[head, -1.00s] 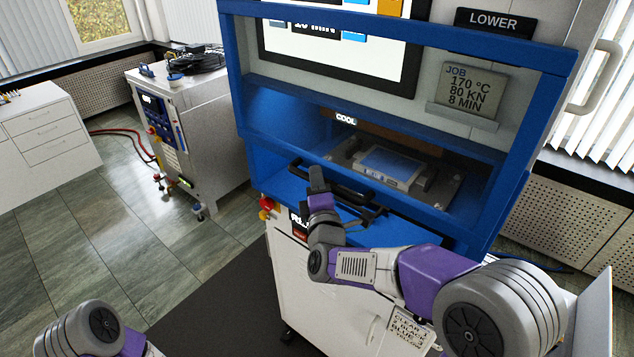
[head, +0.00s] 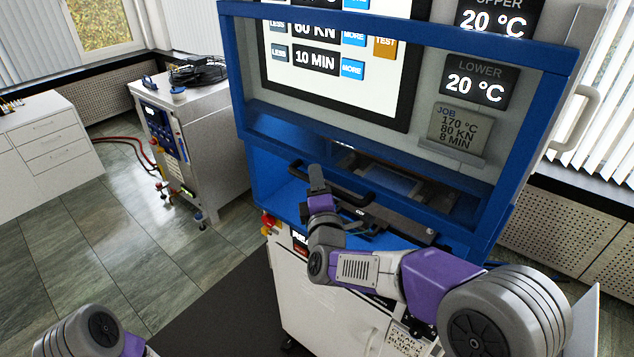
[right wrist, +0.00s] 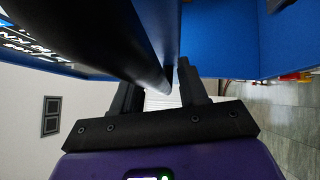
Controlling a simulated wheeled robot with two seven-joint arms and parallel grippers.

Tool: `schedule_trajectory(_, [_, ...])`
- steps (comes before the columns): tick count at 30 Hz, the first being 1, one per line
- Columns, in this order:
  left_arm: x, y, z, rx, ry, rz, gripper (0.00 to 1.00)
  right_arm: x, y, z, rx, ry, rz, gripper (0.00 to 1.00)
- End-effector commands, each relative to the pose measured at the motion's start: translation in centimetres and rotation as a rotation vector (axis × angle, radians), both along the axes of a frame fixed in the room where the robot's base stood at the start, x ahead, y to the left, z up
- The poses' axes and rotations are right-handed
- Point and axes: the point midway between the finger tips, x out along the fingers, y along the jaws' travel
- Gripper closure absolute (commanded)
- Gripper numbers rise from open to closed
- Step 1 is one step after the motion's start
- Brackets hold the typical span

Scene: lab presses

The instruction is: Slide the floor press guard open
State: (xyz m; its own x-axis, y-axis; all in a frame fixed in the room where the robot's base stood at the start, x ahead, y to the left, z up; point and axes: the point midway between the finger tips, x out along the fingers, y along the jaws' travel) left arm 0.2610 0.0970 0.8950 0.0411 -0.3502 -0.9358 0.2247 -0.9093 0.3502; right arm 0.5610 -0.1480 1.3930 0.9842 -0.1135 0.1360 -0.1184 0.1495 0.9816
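The guard (head: 545,120) is a blue frame on the front of the floor press, and the press parts show through it. Its top bar crosses above the lower temperature display. Its black bar handle (head: 347,194) is at the lower edge. My right gripper (head: 318,174) is at the left part of this handle. In the right wrist view the black handle (right wrist: 120,45) runs between the two fingers (right wrist: 165,90), which appear closed on it. The platen area (head: 395,183) is partly hidden by the lower blue bar. My left gripper is out of view.
The press screen (head: 335,50) and the job card (head: 460,128) are behind the frame. White drawers (head: 45,140) stand at the far left.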

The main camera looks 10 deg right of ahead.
Motion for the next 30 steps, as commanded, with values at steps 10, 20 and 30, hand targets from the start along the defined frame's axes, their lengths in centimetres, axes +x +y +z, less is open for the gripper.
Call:
schedule_trajectory(10, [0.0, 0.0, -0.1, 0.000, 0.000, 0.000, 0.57, -0.7, 0.1, -0.2, 0.001, 0.002, 0.002, 0.57])
schedule_trajectory(20, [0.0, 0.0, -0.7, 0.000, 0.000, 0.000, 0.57, -5.7, 0.7, -0.8, 0.002, 0.001, 0.003, 0.57])
schedule_trajectory(30, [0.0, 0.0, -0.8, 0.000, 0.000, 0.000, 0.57, -7.5, 0.9, -1.1, -0.001, 0.001, 0.000, 0.57])
